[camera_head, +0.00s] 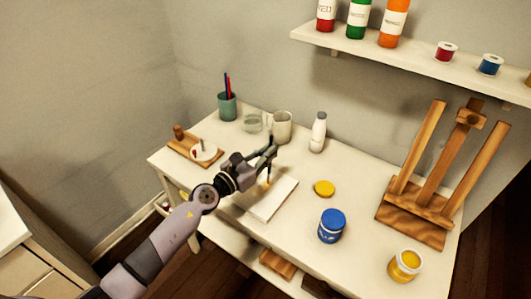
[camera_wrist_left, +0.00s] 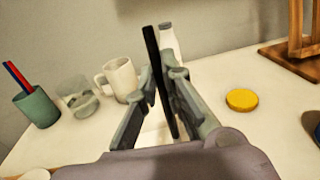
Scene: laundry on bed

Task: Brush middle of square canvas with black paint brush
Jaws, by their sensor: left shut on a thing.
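The white square canvas (camera_head: 275,200) lies flat near the middle of the table. My left gripper (camera_head: 266,156) is over the canvas's far left part and is shut on the black paint brush (camera_wrist_left: 158,75). The brush stands steeply, slightly tilted, between the fingers in the left wrist view. In the head view its lower end points down at the canvas; I cannot tell whether it touches. The gripper (camera_wrist_left: 160,85) hides part of the canvas in the wrist view. My right gripper is not in view.
Behind the gripper stand a green brush cup (camera_head: 227,107), a glass (camera_head: 253,123), a white mug (camera_head: 282,127) and a white bottle (camera_head: 318,133). A yellow lid (camera_head: 324,188), blue jar (camera_head: 331,226), yellow jar (camera_head: 405,265) and wooden easel (camera_head: 411,222) are to the right.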

